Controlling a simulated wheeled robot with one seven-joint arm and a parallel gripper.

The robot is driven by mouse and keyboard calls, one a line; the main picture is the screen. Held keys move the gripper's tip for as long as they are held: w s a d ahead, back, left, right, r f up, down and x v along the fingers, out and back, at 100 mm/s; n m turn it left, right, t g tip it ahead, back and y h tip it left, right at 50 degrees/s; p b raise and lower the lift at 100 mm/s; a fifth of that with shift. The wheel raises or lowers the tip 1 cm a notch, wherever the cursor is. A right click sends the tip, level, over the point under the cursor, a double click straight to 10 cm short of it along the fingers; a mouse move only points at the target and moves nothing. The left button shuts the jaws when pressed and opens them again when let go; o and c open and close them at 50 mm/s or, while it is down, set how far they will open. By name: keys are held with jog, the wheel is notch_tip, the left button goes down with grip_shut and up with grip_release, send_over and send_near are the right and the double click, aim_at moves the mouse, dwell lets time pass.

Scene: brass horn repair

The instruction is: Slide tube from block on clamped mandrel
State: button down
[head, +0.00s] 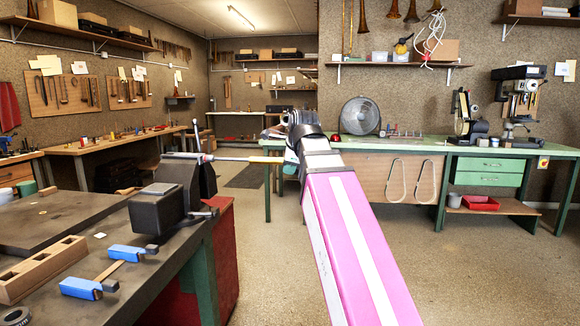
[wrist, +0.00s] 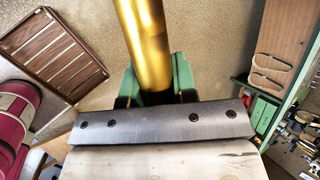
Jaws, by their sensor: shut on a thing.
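The brass tube (head: 264,160) lies level in the head view, in line with the thin steel mandrel (head: 228,159). The mandrel points right from the dark vise (head: 160,205) on the left bench. The mandrel's free end seems to meet or enter the tube's left end; how far is unclear. In the wrist view the tube (wrist: 143,35) runs up from between the green-padded fingers of my gripper (wrist: 157,85), which is shut on it. In the head view my gripper is at the tube's right end, its fingertips partly hidden by my arm. The wooden block (head: 48,268) lies on the bench, its slots looking empty.
A red cabinet (head: 222,250) stands under the bench's right end. A green bench (head: 480,148) with a drill press (head: 520,95) stands at the back right. The floor between is clear.

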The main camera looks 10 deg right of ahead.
jog(key=shift+w+a, duration=0.6)
jog(key=shift+a, duration=1.3)
jog(key=shift+w+a, duration=0.65)
jog(key=shift+a, duration=1.25)
jog(key=shift+w+a, duration=0.6)
jog(key=shift+a, duration=1.3)
jog(key=c, duration=0.8)
grip_release()
jog(key=shift+v, duration=5.4)
